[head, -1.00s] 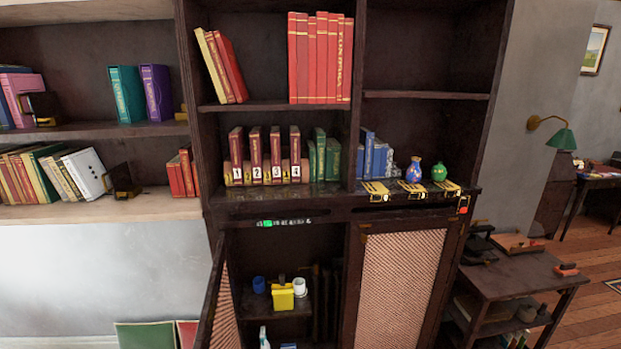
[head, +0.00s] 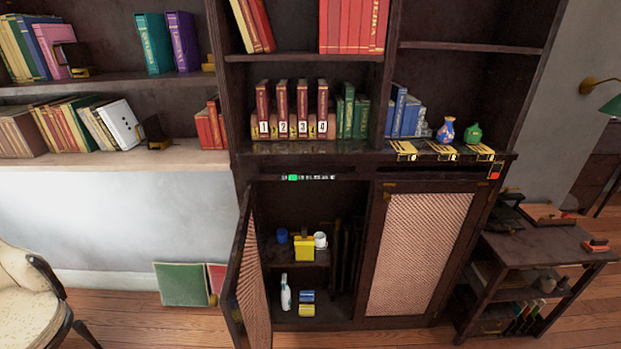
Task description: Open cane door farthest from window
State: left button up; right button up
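A dark wood cabinet stands ahead with two cane-panelled doors below its shelves. The left cane door (head: 252,285) stands open, swung out toward me on its left side. The right cane door (head: 416,252) is closed flush with the cabinet front. Behind the open door, the compartment holds a yellow container (head: 304,249), a white cup (head: 320,240), a blue cup (head: 282,236) and a white spray bottle (head: 286,292). No window shows in the head view. Neither of my grippers is in view.
A low side table (head: 540,250) stands right of the cabinet. A cream armchair (head: 28,290) is at the lower left. Green and red panels (head: 184,284) lean by the left wall. Wooden floor (head: 140,325) shows between the chair and the open door.

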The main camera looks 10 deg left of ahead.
aim_at(419, 232)
jog(key=j+z, duration=0.1)
jog(key=j, duration=0.85)
jog(key=j+z, duration=0.15)
jog(key=j, duration=0.75)
jog(key=i+l, duration=0.1)
jog(key=l, duration=0.3)
jog(key=i+l+z, duration=0.1)
jog(key=l, duration=0.3)
jog(key=i+l, duration=0.15)
jog(key=l, duration=0.25)
jog(key=i+l+z, duration=0.1)
jog(key=l, duration=0.3)
jog(key=i+l, duration=0.2)
jog(key=l, duration=0.2)
jog(key=i+l, duration=0.15)
jog(key=l, duration=0.2)
jog(key=z, duration=0.05)
